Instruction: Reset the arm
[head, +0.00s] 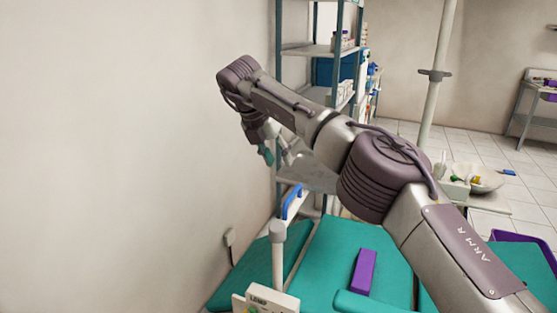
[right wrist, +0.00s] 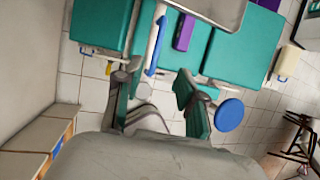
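My right arm, marked "ARM R", reaches from the lower right across the head view, up and then left, and bends down at its far end. My right gripper (head: 270,155) hangs downward there, close to the pale wall. In the right wrist view the right gripper (right wrist: 158,92) shows two teal-padded fingers spread apart, with nothing between them. A grey metal tray (head: 312,176) is just right of and behind the gripper in the head view; whether they touch cannot be told. My left gripper is in neither view.
The teal dental chair (head: 328,250) with a purple block (head: 364,272) lies below the arm. A blue handle (head: 291,202) and a white post (head: 278,258) stand near the gripper. The wall (head: 130,150) fills the left. A shelf rack (head: 305,50) stands behind.

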